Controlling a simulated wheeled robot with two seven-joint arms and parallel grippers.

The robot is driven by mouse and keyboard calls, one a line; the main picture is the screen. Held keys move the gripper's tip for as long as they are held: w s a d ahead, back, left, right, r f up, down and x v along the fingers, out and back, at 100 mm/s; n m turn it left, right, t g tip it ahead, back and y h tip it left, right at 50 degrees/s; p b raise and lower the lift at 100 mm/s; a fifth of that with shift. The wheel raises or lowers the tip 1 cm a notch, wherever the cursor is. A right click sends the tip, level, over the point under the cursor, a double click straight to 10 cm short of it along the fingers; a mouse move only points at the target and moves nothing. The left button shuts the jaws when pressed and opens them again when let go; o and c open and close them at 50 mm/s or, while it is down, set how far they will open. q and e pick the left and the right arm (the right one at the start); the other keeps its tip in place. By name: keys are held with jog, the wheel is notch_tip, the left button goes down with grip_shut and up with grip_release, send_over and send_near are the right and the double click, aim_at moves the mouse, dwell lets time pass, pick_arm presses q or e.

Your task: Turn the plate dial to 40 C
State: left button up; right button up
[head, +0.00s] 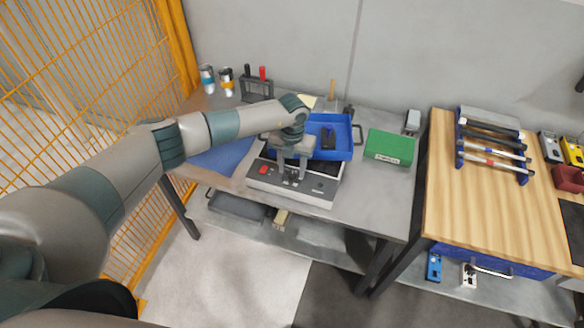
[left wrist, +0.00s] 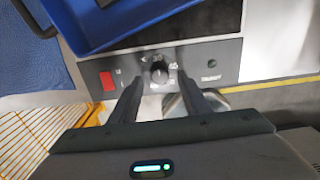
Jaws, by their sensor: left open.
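The hot plate (head: 318,190) is a grey and white box with a dark front panel, standing on the grey bench. Its dial (left wrist: 159,72) is a round dark knob with a pale pointer, in the middle of the front panel in the left wrist view. A red switch (left wrist: 107,81) sits left of the dial. My left gripper (left wrist: 158,92) is open, with its fingers on either side of and just short of the dial in that view; contact cannot be told. In the head view the left gripper (head: 290,178) hides the dial. The scale marks are too small to read.
A blue tray (head: 343,150) lies over the plate's rear part, holding a dark item. A green box (head: 390,146) is to the right, a blue mat (head: 222,158) to the left. Cans and a tool rack (head: 256,90) stand behind. A yellow mesh fence (head: 95,100) borders the left side.

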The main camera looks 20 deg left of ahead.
pick_arm(q)
jog(key=shift+f, duration=0.95)
jog(key=c, duration=1)
jog(key=shift+c, duration=0.2)
